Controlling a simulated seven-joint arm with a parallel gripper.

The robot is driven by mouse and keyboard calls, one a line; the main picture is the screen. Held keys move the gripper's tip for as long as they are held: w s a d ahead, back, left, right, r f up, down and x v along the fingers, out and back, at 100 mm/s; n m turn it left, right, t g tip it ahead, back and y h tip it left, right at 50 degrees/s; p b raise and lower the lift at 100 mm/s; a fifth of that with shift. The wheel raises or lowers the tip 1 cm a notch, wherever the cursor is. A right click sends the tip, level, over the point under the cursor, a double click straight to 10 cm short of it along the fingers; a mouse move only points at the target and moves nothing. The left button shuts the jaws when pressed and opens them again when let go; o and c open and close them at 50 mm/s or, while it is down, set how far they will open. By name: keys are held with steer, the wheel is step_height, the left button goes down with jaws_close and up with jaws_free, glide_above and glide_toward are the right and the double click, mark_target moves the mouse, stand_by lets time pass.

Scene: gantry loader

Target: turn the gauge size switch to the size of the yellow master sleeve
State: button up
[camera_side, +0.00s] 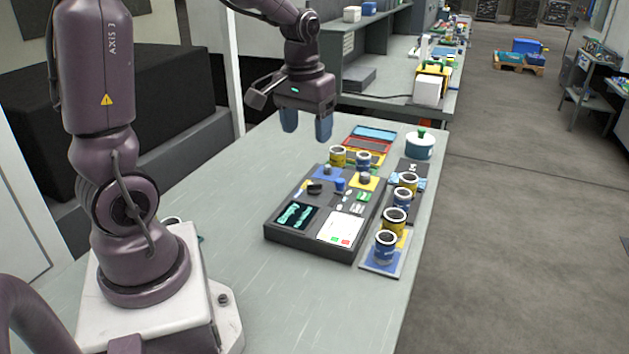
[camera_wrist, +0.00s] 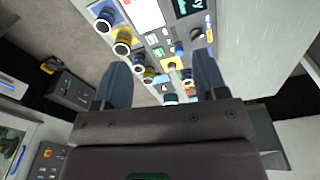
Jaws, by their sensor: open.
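The dark gauge console (camera_side: 285,238) lies on the bench with a teal screen, a white display, a black round knob (camera_side: 315,187) and a small blue knob (camera_side: 340,184). I cannot tell which control is the size switch or read its setting. A yellow sleeve (camera_side: 337,156) and a blue sleeve (camera_side: 363,158) stand at the console's far edge; which one is a master is unclear. More yellow and blue sleeves stand in a row to its right. My gripper (camera_side: 306,123) is open and empty, above and behind the console; its fingers also show in the wrist view (camera_wrist: 162,80).
Red and blue trays (camera_side: 372,134) lie behind the console. The bench left of the console is mostly clear. A shelf unit with a second bench (camera_side: 395,87) is behind.

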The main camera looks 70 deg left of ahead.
mark_target(314, 183)
steer(key=w+a+f+n, duration=0.4)
steer(key=a+f+n, duration=0.1)
steer(key=a, duration=0.2)
steer(key=w+a+f+n, duration=0.3)
steer(key=a+f+n, duration=0.15)
steer(key=a, duration=0.25)
steer(key=shift+g, duration=0.3)
steer(key=f, duration=1.2)
steer(key=shift+w+a+f, duration=0.1)
steer(key=shift+a+f, duration=0.1)
steer(key=shift+f, duration=0.05)
steer(key=shift+c, duration=0.5)
steer(key=c, duration=0.8)
steer(key=shift+m, duration=0.25)
